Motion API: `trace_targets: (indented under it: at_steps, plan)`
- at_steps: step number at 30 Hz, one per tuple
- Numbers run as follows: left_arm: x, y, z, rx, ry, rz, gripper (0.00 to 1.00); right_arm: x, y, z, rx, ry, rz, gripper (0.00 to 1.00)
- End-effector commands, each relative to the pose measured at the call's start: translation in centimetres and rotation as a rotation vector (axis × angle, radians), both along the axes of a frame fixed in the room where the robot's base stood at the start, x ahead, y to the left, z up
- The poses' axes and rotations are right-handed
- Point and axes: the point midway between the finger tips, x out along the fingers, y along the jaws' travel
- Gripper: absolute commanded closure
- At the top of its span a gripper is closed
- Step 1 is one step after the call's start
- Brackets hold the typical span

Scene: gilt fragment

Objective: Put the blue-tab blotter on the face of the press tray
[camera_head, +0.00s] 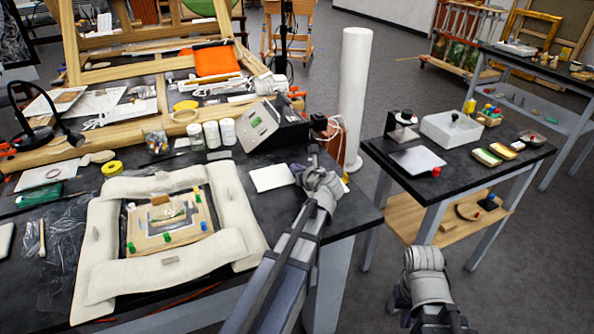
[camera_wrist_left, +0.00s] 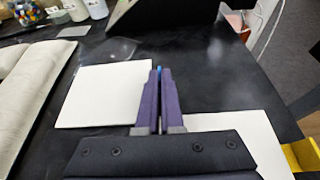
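A white card (camera_head: 271,177), which looks like the blotter, lies flat on the dark left table; it also shows in the left wrist view (camera_wrist_left: 95,95). My left gripper (camera_head: 318,180) is at its right edge. In the left wrist view its purple fingers (camera_wrist_left: 159,72) are almost together, with a small blue bit, likely the tab, between the tips. The fingers hide part of the card's edge. My right gripper (camera_head: 425,262) is low in the head view; its fingertips are hidden. I cannot tell which thing is the press tray; a grey plate with a red knob (camera_head: 416,160) lies on the right table.
A second white sheet (camera_wrist_left: 245,135) lies right of my left gripper. White padded bolsters (camera_head: 175,270) surround a wooden board with a fragment. A white box (camera_head: 455,131) stands on the right table. A tall white column (camera_head: 355,95) stands behind the gap between the tables.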

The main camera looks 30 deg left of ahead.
Motion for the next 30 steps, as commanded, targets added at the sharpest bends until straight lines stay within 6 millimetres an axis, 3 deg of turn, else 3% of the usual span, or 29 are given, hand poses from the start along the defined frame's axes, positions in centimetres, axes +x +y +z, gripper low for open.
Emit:
trace_targets:
  at_steps: [3, 12, 22, 30]
  plan:
    - [0.0, 0.0, -0.5, 0.000, 0.000, 0.000, 1.00, 0.0, 0.0, -0.5, 0.000, 0.000, 0.000, 1.00]
    - [0.0, 0.0, -0.3, 0.000, 0.000, 0.000, 0.67, 0.0, 0.0, -0.3, 0.000, 0.000, 0.000, 1.00]
    - [0.0, 0.0, 0.4, 0.000, 0.000, 0.000, 0.67, 0.0, 0.0, 0.4, 0.000, 0.000, 0.000, 1.00]
    - [-3.4, -3.7, 2.4, 0.000, 0.001, -0.004, 0.67, 0.0, 0.0, 2.4, 0.000, 0.000, 0.000, 1.00]
